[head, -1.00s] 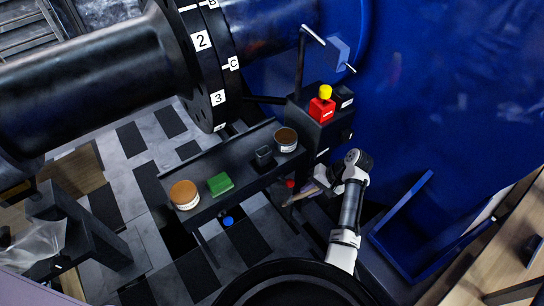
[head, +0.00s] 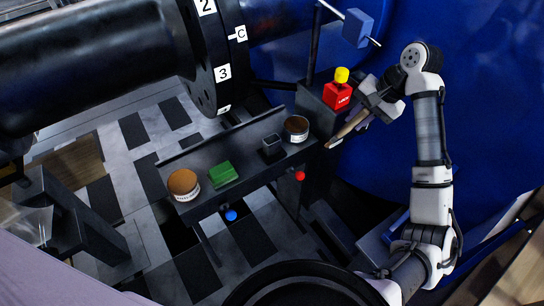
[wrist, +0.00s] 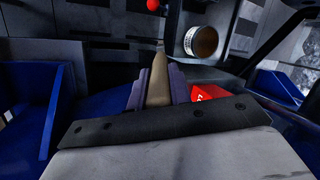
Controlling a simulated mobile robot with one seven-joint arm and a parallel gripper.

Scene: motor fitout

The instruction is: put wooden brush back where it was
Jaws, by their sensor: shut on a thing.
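My gripper (head: 366,113) is shut on the wooden brush (head: 346,127) and holds it in the air at the right end of the dark shelf. The brush's tan handle points down and left, with its pale end near the brown-topped can (head: 296,128). In the wrist view, the brush handle (wrist: 157,82) stands between the purple fingers, pointing away from the camera. The bristles cannot be made out clearly.
The dark shelf (head: 233,202) holds the can, a black holder (head: 271,148), a green block (head: 223,173) and another brown-topped can (head: 183,184). A red padlock-like box (head: 337,95) with a yellow top stands close behind my gripper. The blue wall is beside my arm.

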